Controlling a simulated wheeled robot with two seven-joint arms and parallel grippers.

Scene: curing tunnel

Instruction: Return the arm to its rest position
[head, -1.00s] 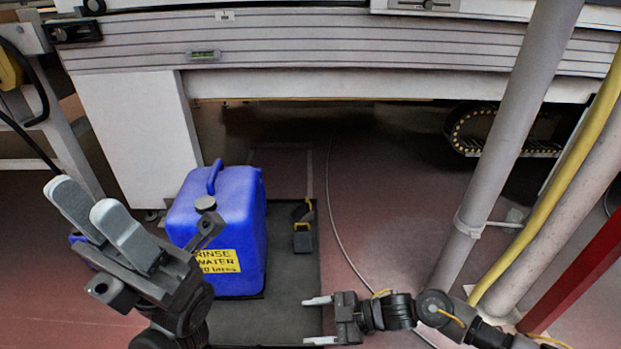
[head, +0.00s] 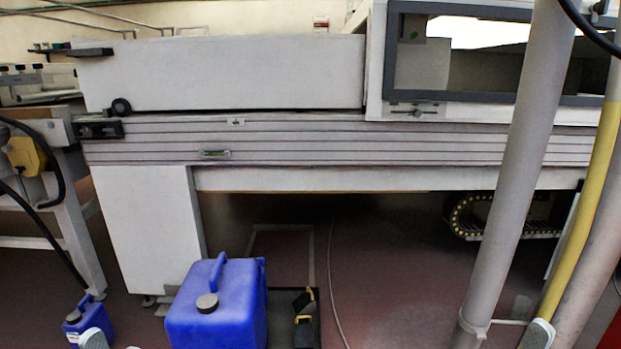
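My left gripper (head: 112,343) shows only as two grey fingertips at the bottom left edge of the head view. The tips stand apart with nothing seen between them, in front of a small blue jug (head: 88,316).
A large blue container (head: 218,305) stands on a dark mat beside a black and yellow object (head: 303,305). A grey pipe (head: 512,170) and a yellow hose (head: 583,210) rise at the right. The long machine (head: 330,150) spans the back, with open floor under it.

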